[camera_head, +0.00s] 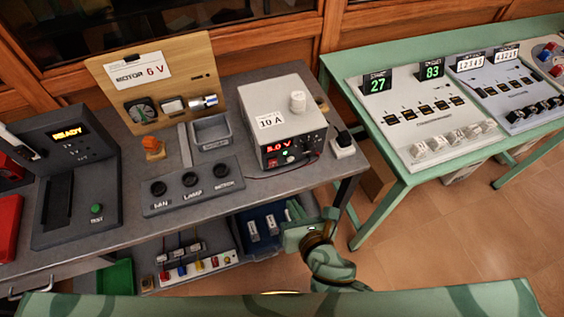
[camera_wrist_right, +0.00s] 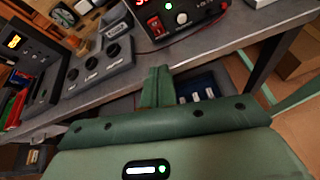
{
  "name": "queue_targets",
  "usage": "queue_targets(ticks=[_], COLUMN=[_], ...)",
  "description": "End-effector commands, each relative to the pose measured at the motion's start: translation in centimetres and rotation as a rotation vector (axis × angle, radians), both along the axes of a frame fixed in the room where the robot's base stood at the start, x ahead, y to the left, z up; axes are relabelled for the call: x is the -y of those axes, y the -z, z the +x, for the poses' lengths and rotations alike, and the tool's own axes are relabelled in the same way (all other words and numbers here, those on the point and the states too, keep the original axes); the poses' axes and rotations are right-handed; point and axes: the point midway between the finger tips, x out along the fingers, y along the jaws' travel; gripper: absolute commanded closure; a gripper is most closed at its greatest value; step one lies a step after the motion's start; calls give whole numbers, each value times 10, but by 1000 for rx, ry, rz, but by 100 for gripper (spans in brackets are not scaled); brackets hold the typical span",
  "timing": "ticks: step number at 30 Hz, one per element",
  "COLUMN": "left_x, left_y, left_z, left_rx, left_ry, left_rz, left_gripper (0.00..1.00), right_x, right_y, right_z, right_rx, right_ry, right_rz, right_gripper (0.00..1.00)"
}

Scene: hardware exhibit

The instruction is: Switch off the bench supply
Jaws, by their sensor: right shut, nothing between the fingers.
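The bench supply (camera_head: 285,118) is a pale grey box near the right end of the grey bench, with a lit red display reading about "5.0 V", a "10 A" label and a white object on top. Its front shows at the top of the right wrist view (camera_wrist_right: 185,30), with a red rocker switch (camera_wrist_right: 155,27), a lit green lamp and a round knob. My right gripper (camera_head: 297,210) is shut and empty, in front of and apart from the supply, near the bench's front edge. Its green fingers (camera_wrist_right: 157,86) show in the wrist view. My left gripper is out of view.
A dark panel with three knobs (camera_head: 193,186) sits left of the supply. A black tester (camera_head: 75,180) reads "READY". A white plug block (camera_head: 343,145) is at the right. A lower shelf holds a blue bin (camera_head: 262,248). A green table (camera_head: 395,190) stands right.

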Motion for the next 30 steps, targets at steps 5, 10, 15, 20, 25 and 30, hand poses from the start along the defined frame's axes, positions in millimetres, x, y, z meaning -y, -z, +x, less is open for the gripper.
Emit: queue_targets(ticks=[5,10,15,20,25,30], left_x=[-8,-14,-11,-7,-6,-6], left_y=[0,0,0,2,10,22], left_z=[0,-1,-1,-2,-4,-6], left_rx=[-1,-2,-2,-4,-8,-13], left_ry=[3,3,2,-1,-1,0], left_rz=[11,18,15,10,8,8], left_gripper=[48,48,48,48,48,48], right_x=[4,4,4,3,-5,-15], right_y=[1,1,2,5,17,34], right_z=[1,1,1,7,29,61], right_rx=[59,68,66,67,67,66], right_ry=[-66,-80,-80,-79,-78,-77], right_rz=[-186,-216,-213,-212,-210,-209], right_gripper=[100,100,100,100,100,100])
